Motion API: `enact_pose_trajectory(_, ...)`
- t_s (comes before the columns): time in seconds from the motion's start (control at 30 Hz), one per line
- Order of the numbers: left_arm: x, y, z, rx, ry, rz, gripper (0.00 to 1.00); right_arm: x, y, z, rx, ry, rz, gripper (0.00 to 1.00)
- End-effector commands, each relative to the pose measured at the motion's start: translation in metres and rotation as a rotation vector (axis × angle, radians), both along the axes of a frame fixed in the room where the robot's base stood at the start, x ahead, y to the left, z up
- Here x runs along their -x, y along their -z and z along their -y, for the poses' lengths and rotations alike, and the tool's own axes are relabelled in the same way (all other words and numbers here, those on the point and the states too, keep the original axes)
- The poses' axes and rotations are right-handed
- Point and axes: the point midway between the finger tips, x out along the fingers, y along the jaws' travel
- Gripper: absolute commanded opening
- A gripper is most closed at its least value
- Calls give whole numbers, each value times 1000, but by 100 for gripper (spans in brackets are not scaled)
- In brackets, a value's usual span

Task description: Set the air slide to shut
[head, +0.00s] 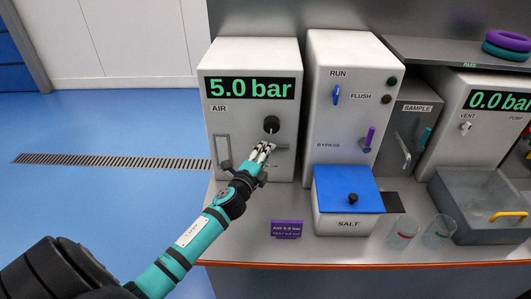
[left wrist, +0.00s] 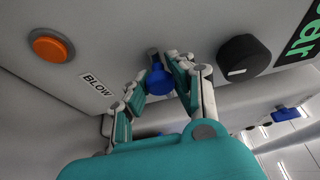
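The air unit (head: 235,58) is a white box with a green 5.0 bar display and the label AIR. My left gripper (head: 262,150) is at its front, just below a black knob (head: 271,124). In the left wrist view, a blue handle (left wrist: 158,82) on a short dark stem lies between the fingers of my left gripper (left wrist: 160,72); it appears to be the air slide. Both fingers look to be against it. In the head view the fingers hide this handle, so its end position is unclear. My right gripper is not in view.
An orange button (left wrist: 50,46) labelled BLOW is beside the handle, and the black knob (left wrist: 244,58) is on its other side. A grey upright handle (head: 222,152) is left on the unit. A blue-lidded SALT box (head: 345,222) and a purple sign (head: 286,229) stand nearby.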

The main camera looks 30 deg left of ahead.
Motion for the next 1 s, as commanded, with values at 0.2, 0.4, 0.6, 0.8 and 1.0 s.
enact_pose_trajectory(0.2, 0, 0, 0, 0, 0, 0, 0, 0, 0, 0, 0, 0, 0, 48)
enact_pose_trajectory(0.4, 0, 0, 0, 0, 0, -1, 0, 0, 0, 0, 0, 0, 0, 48)
enact_pose_trajectory(0.6, 6, 2, -10, -1, -2, -4, 0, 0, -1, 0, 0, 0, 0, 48)
enact_pose_trajectory(0.8, 26, 2, -40, -2, -1, -6, 0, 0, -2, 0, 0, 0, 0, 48)
enact_pose_trajectory(1.0, 30, 2, -47, 1, -2, -5, 0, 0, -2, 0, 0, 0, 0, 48)
